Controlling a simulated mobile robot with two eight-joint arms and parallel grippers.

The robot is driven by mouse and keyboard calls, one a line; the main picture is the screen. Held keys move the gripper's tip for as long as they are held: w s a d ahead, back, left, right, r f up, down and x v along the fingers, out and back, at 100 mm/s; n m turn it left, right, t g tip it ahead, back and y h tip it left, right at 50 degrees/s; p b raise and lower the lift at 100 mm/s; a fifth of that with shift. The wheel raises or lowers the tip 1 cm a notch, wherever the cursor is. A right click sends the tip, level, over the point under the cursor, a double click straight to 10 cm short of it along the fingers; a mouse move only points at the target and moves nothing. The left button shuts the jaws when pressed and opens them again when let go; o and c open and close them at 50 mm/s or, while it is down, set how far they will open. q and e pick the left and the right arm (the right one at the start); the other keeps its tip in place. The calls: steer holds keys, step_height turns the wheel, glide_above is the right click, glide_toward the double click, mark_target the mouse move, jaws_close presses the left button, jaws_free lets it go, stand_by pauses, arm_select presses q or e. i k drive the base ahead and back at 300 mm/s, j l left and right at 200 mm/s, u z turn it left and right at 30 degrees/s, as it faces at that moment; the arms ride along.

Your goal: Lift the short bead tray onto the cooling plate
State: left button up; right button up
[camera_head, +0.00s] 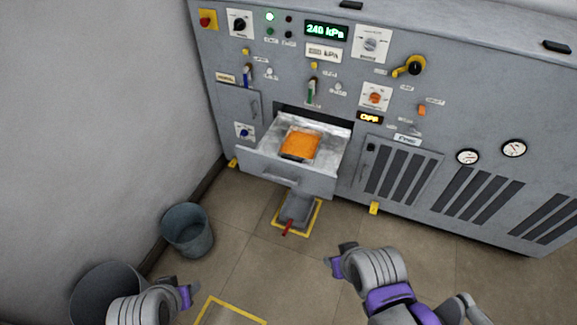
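A shallow tray of orange material (300,145), with a dark front edge, sits in the pulled-out metal drawer (262,152) of the grey machine. I take it for the bead tray, but its contents are too small to make out. I cannot tell which surface is the cooling plate. My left gripper (190,290) is low at the left, well apart from the drawer. My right gripper (336,259) is below and right of the drawer, also apart from it. Neither touches the tray, and neither fingertip gap shows clearly.
A grey pedal-like object (297,207) with a red tip stands in a yellow floor outline below the drawer. Two bins, a smaller one (187,230) and a larger one (92,292), stand by the left wall. Another yellow outline (236,307) marks the floor between my grippers.

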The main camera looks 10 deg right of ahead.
mark_target(298, 144)
steer(key=i+l+u, duration=0.25)
steer(key=l, duration=1)
steer(key=l+u, duration=0.25)
steer(key=l, duration=0.95)
steer(key=i+l+u, duration=0.1)
steer(key=l, duration=0.3)
steer(key=i+l+u, duration=0.1)
steer(key=l, duration=0.3)
steer(key=i+j, duration=0.1)
steer(key=i+u, duration=0.05)
